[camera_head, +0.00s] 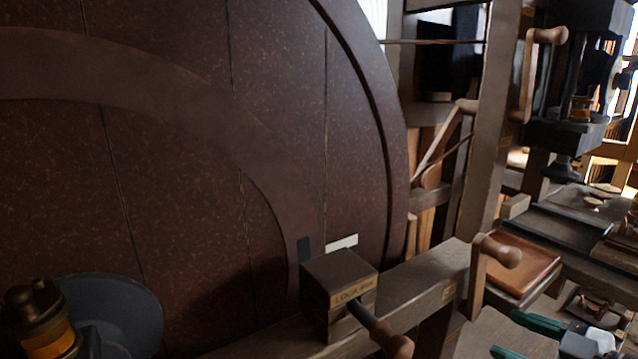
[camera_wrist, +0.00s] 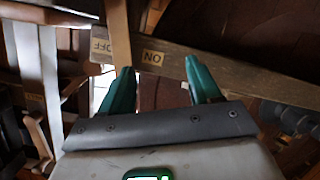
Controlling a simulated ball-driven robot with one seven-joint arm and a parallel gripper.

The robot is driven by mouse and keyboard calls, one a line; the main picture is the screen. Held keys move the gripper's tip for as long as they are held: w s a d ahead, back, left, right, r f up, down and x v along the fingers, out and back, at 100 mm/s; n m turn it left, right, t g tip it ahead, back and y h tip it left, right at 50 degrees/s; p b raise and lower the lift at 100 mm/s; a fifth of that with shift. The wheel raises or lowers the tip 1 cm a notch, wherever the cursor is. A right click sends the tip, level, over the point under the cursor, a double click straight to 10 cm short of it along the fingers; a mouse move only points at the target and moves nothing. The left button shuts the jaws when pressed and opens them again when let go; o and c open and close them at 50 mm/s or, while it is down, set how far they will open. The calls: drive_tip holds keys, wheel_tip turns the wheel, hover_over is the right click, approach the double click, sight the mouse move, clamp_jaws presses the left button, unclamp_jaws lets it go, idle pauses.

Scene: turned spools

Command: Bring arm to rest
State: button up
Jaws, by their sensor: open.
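My gripper (camera_wrist: 160,80) shows in the wrist view with two green fingers spread apart and nothing between them. Beyond the fingertips runs a wooden beam (camera_wrist: 220,72) with labels reading "ON" and "OFF". In the head view my gripper (camera_head: 516,336) is at the lower right corner, its green fingers partly cut off by the frame edge. It is to the right of a wooden crank lever (camera_head: 478,275) with a rounded knob, apart from it in the picture.
A large dark red wheel (camera_head: 190,150) fills the left. A wooden block (camera_head: 338,280) with a lettered plate and a handle sits on the beam. A brown tray (camera_head: 515,262) lies behind the lever. A brass-coloured fitting (camera_head: 40,322) is at lower left. A dark machine (camera_head: 580,90) stands upper right.

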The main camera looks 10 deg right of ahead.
drive_tip(key=s+a+f+m+g+p, duration=0.1)
drive_tip(key=s+a+f+m+g, duration=0.15)
drive_tip(key=f, duration=0.25)
drive_tip(key=s+a+f+m+g+p, duration=0.1)
drive_tip(key=a+f+g, duration=0.1)
drive_tip(key=a+f, duration=0.25)
drive_tip(key=s+a+f+m+g+h+p, duration=0.2)
drive_tip(key=s+f+g, duration=0.2)
drive_tip(key=s, duration=0.5)
drive_tip(key=s+a+f+m+g+h+p, duration=0.1)
drive_tip(key=s+f+m+g+h+p, duration=0.1)
drive_tip(key=s+f, duration=0.6)
drive_tip(key=shift+s+a+m+g+h, duration=0.45)
drive_tip(key=shift+s+m+g, duration=0.4)
drive_tip(key=shift+g, duration=0.4)
drive_tip(key=shift+d, duration=0.15)
